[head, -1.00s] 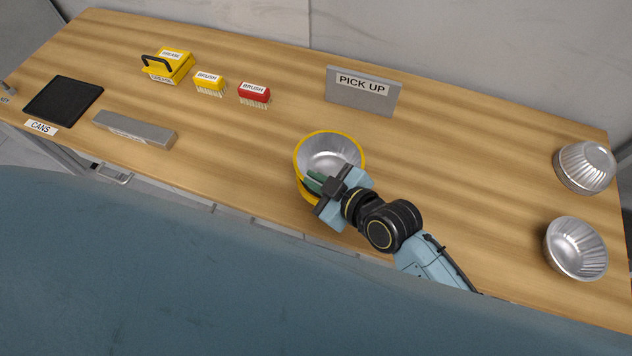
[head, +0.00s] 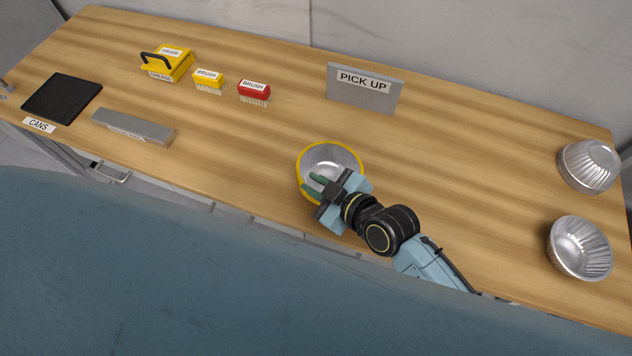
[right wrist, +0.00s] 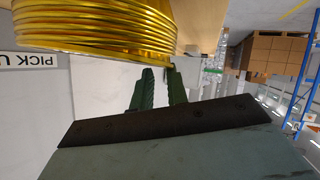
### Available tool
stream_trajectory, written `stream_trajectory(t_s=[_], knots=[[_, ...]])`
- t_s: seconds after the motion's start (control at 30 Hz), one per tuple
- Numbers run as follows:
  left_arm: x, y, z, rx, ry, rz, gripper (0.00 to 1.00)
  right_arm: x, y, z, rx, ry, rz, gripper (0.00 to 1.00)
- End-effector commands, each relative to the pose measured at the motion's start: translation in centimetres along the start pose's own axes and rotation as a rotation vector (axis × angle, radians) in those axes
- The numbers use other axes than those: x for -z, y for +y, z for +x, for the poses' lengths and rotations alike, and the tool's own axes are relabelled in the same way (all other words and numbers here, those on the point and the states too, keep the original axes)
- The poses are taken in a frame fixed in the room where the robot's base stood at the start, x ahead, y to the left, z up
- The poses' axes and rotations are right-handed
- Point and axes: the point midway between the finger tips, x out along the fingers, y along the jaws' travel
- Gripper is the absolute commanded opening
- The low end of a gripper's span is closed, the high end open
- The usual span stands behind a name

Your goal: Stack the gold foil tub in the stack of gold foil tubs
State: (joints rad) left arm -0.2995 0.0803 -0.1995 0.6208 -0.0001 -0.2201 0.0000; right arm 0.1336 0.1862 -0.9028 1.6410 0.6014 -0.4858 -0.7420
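The gold foil tubs (head: 304,165) stand nested as one stack near the table's front edge; the top tub shows a gold rim and an empty silver inside. In the right wrist view the gold side (right wrist: 95,25) shows several closely stacked rims. My right gripper (head: 314,184) is at the stack's near side, its green fingers overlapping the near rim in the head view. In the right wrist view the fingers (right wrist: 160,80) are apart with a gap between them and nothing held, tips close to the rim. Gripper and wrist hide the near right of the stack. My left gripper is out of view.
A grey PICK UP sign (head: 362,90) stands behind the stack. Two silver foil tubs (head: 589,166) (head: 579,248) are at the right end. Brushes (head: 254,92), a yellow caddy (head: 168,65), a grey block (head: 132,127) and a black mat (head: 62,98) are left. Table between is clear.

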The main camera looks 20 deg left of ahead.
Motion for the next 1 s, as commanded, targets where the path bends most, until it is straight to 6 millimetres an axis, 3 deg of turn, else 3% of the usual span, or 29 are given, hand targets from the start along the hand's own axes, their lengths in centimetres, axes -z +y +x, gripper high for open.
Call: stream_trajectory(t_s=[0.1, 0.37, 0.57, 1.0], knots=[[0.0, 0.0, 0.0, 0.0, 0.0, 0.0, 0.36, 0.0, 0.0, 0.0, 0.0, 0.001, 0.0, 0.28], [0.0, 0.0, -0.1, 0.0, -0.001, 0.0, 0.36, 0.1, 0.0, 0.0, 0.0, 0.001, 0.001, 0.28], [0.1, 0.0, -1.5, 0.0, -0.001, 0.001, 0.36, 1.6, 0.5, -0.8, -0.001, 0.002, 0.002, 0.28], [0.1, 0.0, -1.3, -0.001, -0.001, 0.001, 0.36, 1.1, 0.3, -9.8, 0.0, 0.0, -0.002, 0.28]])
